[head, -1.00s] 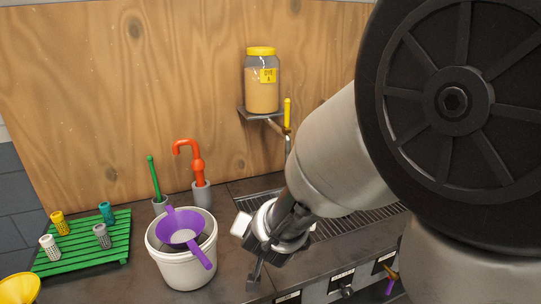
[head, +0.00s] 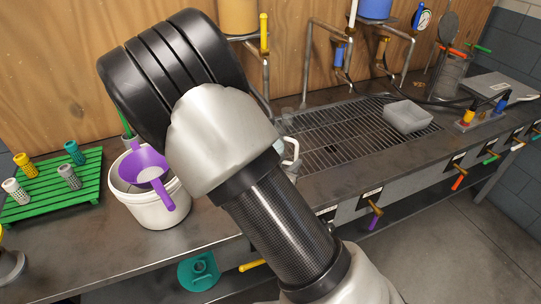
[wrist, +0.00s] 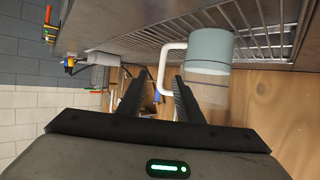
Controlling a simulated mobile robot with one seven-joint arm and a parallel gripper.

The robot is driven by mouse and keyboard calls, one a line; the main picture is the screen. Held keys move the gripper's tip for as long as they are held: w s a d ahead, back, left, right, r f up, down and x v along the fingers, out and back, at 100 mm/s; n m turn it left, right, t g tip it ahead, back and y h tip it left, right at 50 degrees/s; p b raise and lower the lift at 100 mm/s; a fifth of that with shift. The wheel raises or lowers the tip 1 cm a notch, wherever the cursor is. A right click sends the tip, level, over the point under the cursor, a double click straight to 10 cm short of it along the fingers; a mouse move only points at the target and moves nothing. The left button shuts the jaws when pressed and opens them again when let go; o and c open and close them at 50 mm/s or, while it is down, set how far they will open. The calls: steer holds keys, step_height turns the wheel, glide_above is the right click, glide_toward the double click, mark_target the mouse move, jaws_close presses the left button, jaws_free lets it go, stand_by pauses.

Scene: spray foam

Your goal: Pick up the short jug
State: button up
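A jug (wrist: 208,50) shows in the wrist view, pale blue at its upper part and clear or tan below, with a white looped handle (wrist: 164,68). It is by the metal grate. It is the only jug I can make out. In the head view only its white handle (head: 293,151) and a sliver of its body show behind my arm. My gripper (wrist: 150,82) is open in the wrist view. The handle's lower end appears between the two fingers, but I cannot tell whether they touch it. The gripper is hidden by my arm in the head view.
A white bucket (head: 160,213) with a purple strainer (head: 146,167) stands left of my arm, near a green rack (head: 50,190) with small shakers.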

mark_target(296, 154)
steer(key=x, duration=0.8)
steer(key=shift+w, duration=0.45)
jaws_close()
steer(key=shift+s+f, duration=0.1)
stand_by(0.8)
